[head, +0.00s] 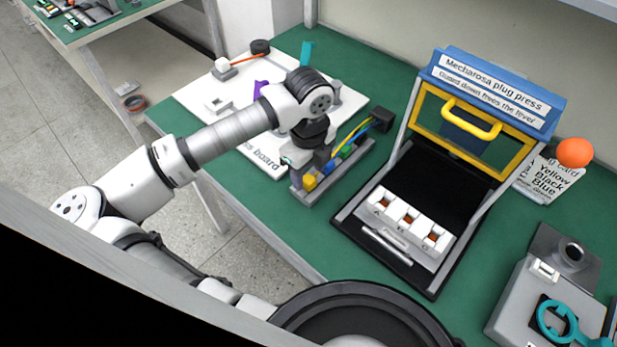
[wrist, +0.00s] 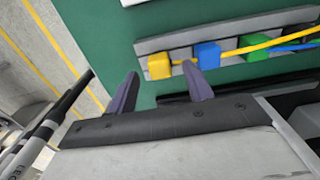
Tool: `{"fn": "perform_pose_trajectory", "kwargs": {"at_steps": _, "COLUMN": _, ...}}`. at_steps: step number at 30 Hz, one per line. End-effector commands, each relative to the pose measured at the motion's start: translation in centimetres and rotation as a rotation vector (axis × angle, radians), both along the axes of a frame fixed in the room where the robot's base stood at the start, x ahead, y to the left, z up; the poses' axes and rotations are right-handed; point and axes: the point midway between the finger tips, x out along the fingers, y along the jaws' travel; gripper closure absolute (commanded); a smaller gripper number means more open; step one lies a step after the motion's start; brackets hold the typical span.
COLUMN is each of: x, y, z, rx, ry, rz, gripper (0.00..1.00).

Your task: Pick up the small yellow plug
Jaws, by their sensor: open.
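The small yellow plug (wrist: 159,66) sits at the left end of a grey rack (wrist: 176,40) in the wrist view, beside a blue plug (wrist: 207,54). In the head view the yellow plug (head: 309,181) is at the near end of the rack (head: 300,196), close below my gripper. My gripper (wrist: 158,92) is open and empty; its two dark fingers point toward the rack. The yellow plug lies beyond the fingertips, roughly between them in the picture. The right finger's tip overlaps the rack's edge near the blue plug. In the head view my wrist hides the fingertips.
A green plug (wrist: 253,45) and yellow and blue cables share the rack. The plug press (head: 470,125) with a yellow-framed guard stands to the right. A white board (head: 268,160) lies behind and left. A grey box with a teal handle (head: 560,322) is at lower right.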

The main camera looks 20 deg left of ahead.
Motion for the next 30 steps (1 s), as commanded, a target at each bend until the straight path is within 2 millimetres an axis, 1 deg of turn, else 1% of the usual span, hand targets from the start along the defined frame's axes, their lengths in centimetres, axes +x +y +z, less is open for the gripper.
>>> {"fn": "perform_pose_trajectory", "kwargs": {"at_steps": 3, "x": 0.0, "y": 0.0, "z": -1.3, "rx": -0.002, "ry": 0.002, "rz": 0.000, "gripper": 0.49}}
{"fn": "perform_pose_trajectory", "kwargs": {"at_steps": 5, "x": 0.0, "y": 0.0, "z": -1.7, "rx": -0.001, "ry": 0.001, "rz": 0.000, "gripper": 0.49}}
{"fn": "perform_pose_trajectory", "kwargs": {"at_steps": 12, "x": 0.0, "y": 0.0, "z": -1.9, "rx": 0.001, "ry": 0.000, "rz": -0.001, "gripper": 0.49}}
{"fn": "perform_pose_trajectory", "kwargs": {"at_steps": 23, "x": 0.0, "y": 0.0, "z": -1.9, "rx": 0.001, "ry": 0.000, "rz": -0.001, "gripper": 0.96}}
{"fn": "perform_pose_trajectory", "kwargs": {"at_steps": 30, "x": 0.0, "y": 0.0, "z": -1.8, "rx": 0.001, "ry": 0.000, "rz": -0.001, "gripper": 0.97}}
